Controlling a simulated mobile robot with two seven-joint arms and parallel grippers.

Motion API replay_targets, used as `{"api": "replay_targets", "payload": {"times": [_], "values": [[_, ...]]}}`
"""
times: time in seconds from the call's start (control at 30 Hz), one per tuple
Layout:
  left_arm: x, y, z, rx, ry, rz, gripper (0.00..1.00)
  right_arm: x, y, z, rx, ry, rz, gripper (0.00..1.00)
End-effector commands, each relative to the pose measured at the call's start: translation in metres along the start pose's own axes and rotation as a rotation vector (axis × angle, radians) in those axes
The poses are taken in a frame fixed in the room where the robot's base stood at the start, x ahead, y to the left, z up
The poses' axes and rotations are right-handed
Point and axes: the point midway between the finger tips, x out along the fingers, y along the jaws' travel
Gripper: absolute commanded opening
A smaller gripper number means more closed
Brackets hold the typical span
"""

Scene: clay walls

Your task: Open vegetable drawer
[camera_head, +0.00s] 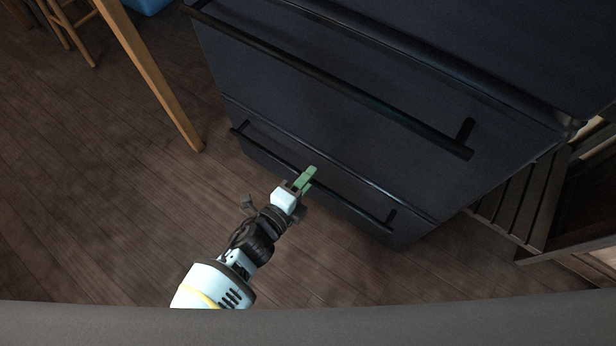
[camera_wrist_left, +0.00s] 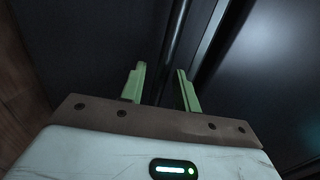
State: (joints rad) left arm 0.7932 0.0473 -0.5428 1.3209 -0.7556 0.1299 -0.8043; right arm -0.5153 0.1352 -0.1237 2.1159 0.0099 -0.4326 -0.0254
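A dark blue-black cabinet with stacked drawers stands at the upper right of the head view. Its lowest drawer (camera_head: 350,187) looks shut and has a long black bar handle (camera_head: 345,203). My left gripper (camera_head: 306,178), with green fingers, is at the middle of this handle. In the left wrist view the green fingers (camera_wrist_left: 160,88) are apart. The handle bar (camera_wrist_left: 172,50) runs into the gap between them, with space showing on its sides. Whether either finger touches the bar is unclear. My right gripper is in neither view.
An upper drawer (camera_head: 300,95) with a longer bar handle (camera_head: 340,88) juts above the lowest one. A wooden table leg (camera_head: 150,75) stands at left and a slatted wooden rack (camera_head: 525,200) at right. The wooden floor (camera_head: 110,215) before the drawer is clear.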

Motion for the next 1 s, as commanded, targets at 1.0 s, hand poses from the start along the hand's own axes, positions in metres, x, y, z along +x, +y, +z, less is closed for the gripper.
{"api": "replay_targets", "payload": {"times": [1.0], "values": [[0.0057,-0.0001,0.0,0.0,0.0,0.0,0.0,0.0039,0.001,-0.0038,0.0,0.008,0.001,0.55]]}}
